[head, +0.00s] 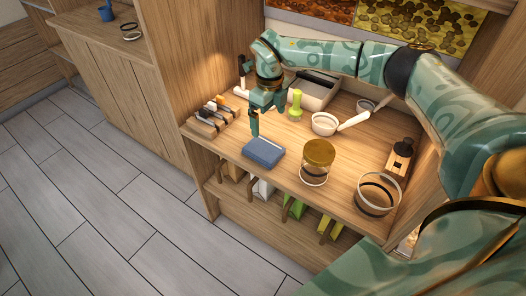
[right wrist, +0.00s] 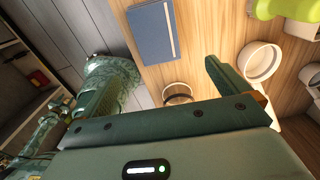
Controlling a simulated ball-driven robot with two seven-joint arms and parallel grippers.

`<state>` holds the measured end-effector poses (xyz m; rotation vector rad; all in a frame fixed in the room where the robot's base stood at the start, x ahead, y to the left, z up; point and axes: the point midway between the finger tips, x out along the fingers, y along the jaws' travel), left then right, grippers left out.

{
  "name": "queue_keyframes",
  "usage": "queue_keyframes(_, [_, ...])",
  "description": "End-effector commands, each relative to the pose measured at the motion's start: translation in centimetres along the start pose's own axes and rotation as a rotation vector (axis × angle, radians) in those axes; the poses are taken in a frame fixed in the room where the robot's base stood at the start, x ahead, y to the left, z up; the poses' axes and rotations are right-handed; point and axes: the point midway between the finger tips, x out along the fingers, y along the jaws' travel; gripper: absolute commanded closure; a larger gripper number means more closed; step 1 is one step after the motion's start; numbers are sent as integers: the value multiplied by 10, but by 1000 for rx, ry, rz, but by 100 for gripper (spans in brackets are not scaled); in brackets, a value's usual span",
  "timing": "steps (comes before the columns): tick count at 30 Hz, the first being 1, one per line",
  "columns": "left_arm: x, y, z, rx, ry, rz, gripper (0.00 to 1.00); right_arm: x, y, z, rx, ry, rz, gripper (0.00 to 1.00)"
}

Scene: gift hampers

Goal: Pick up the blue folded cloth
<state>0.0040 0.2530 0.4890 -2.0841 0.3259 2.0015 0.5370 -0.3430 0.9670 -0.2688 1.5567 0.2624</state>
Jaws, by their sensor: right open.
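The blue folded cloth (head: 263,153) lies flat near the front edge of the wooden shelf top in the head view. It also shows at the top of the right wrist view (right wrist: 150,35), with a pale stripe along one side. My right gripper (head: 266,120) is open and empty. In the head view it is above and just behind the cloth, with one finger pointing down near the cloth's back left corner. I see no contact, and the cloth is not between the fingers. My left gripper is not in view.
A gold-lidded jar (head: 319,153) stands right of the cloth, with a glass bowl (head: 377,196) farther right. A white cup (head: 324,124), a lime-green item (head: 296,106) and a grey tray (head: 314,91) are behind. A rack of dark-handled items (head: 208,119) stands left.

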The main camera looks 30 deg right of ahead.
Motion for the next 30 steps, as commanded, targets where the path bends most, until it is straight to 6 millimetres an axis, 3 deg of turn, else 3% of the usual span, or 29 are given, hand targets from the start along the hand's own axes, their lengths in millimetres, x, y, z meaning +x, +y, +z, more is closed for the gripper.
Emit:
queue_keyframes(1, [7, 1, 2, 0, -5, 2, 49, 19, 1, 0, -1, 5, 3, 0])
queue_keyframes(3, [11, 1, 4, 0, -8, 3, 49, 36, 1, 0, -1, 5, 3, 0])
queue_keyframes(7, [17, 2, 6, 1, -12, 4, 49, 60, 2, 1, -1, 1, 3, 0])
queue_keyframes(16, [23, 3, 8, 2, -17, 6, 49, 83, 2, 2, -2, -1, 3, 0])
queue_keyframes(24, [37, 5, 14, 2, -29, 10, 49, 124, 5, 3, -2, 0, 5, 0])
queue_keyframes(30, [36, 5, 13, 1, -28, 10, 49, 123, 4, 4, -3, -4, 3, 0])
